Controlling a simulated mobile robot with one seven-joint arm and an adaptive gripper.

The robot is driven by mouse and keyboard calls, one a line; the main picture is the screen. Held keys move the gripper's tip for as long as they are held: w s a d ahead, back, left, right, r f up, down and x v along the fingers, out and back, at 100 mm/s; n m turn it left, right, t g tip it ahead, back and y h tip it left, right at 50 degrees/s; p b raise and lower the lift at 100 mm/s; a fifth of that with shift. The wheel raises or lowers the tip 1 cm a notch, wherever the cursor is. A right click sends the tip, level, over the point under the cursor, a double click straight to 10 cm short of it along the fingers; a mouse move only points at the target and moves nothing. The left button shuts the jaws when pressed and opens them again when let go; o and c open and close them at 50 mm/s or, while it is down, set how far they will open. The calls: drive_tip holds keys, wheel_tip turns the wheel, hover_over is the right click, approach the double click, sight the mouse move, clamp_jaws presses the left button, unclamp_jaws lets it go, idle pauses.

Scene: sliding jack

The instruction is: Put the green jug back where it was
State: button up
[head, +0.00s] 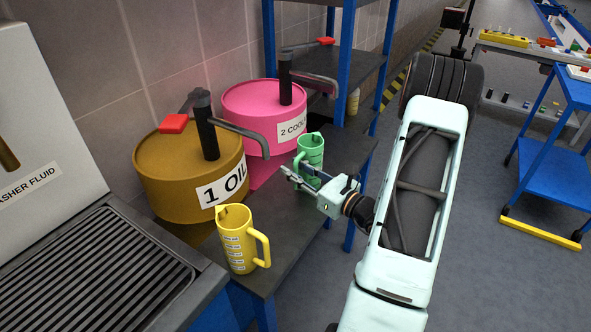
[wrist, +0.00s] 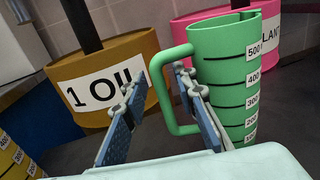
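The green jug (head: 311,150) stands upright on the dark bench (head: 290,228), in front of the pink drum's tap. In the wrist view the green jug (wrist: 228,75) shows its black level marks, with its handle towards the left. My gripper (head: 296,174) is at the jug's near side in the head view. In the wrist view my gripper (wrist: 160,78) has its fingers apart, one on each side of the handle's upright part; the right finger overlaps the handle's opening. I cannot tell whether either finger touches the handle.
A yellow jug (head: 237,240) stands at the bench's near end, before the brown "1 OIL" drum (head: 165,170). The pink "2 COOLANT" drum (head: 262,112) is behind the green jug. Taps overhang the bench. A blue rack (head: 345,60) stands beyond; a blue cart (head: 555,170) is at right.

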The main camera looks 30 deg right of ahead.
drive_tip(key=shift+r, duration=0.3)
drive_tip(key=v, duration=1.2)
drive_tip(key=shift+f+p, duration=0.15)
drive_tip(key=shift+p, duration=0.15)
